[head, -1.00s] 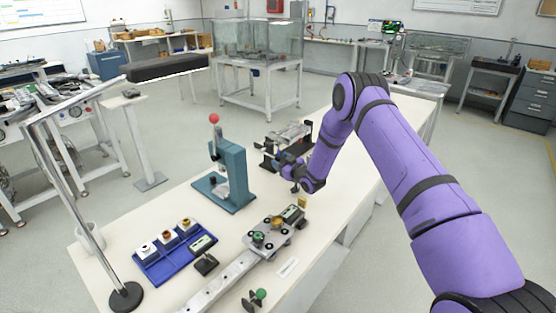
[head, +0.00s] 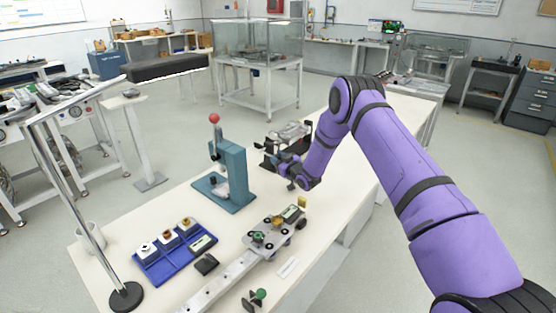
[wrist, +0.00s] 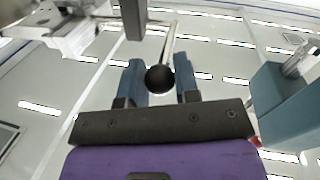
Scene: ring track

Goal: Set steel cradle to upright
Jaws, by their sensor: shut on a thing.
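The steel cradle (head: 290,132) sits in a dark stand (head: 272,158) on the far part of the white bench, beyond the teal press. It looks tilted, but its exact angle is hard to read. My gripper (head: 283,160) is at the near right side of the stand. In the wrist view my gripper (wrist: 159,88) has its two blue fingers around a black ball knob (wrist: 159,78) on a thin steel rod (wrist: 169,45). Pale metal parts (wrist: 75,25) show at the upper left there. My forearm hides part of the stand's right side in the head view.
A teal press (head: 236,175) with a red knob stands left of my gripper. Nearer are a metal rail with a carriage (head: 265,240), a blue tray (head: 150,268) of small blocks and a lamp post (head: 75,215). The bench right of the carriage is mostly clear.

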